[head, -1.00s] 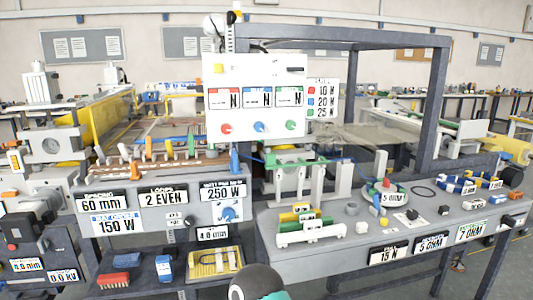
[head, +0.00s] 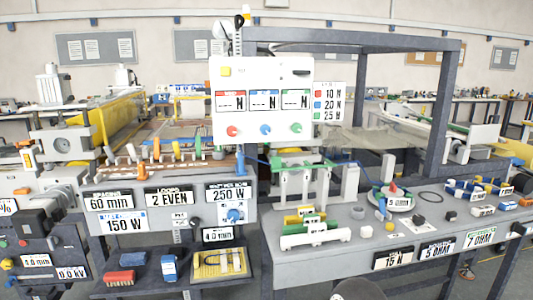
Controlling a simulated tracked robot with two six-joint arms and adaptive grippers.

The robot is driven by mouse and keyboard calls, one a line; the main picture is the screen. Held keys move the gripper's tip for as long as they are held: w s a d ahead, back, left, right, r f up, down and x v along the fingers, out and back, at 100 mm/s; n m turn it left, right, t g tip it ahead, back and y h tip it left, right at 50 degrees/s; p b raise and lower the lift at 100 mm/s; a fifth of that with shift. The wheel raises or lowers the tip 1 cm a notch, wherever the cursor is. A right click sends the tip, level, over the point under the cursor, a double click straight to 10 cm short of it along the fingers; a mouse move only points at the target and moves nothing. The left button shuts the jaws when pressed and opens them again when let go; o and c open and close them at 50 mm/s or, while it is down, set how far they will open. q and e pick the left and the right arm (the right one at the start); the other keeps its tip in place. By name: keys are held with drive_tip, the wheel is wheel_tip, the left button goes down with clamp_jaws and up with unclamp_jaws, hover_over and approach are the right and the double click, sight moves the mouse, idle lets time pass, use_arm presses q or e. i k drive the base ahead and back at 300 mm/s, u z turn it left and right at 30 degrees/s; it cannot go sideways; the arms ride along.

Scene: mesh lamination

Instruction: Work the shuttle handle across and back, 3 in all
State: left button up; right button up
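No part that I can surely name as the shuttle handle stands out in the head view. Several small coloured handles, including an orange one (head: 156,149), stand in a row along the bench with the 60 mm and 2 EVEN signs. A blue upright peg (head: 240,163) stands at the right end of that row. A black knob-like grip (head: 517,229) juts from the right bench's front edge. Neither gripper is in view. A dark rounded part, likely mine, shows at the bottom edge.
A white panel (head: 228,127) with three displays stands in the middle. The grey right bench (head: 290,268) carries a round reel (head: 398,204), white blocks and coloured spools. A lower shelf holds a red brush (head: 120,277), a blue item (head: 169,267) and a yellow tray (head: 202,272).

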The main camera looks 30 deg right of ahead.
sight(240, 168)
drive_tip(key=i, duration=1)
drive_tip(key=z, duration=0.05)
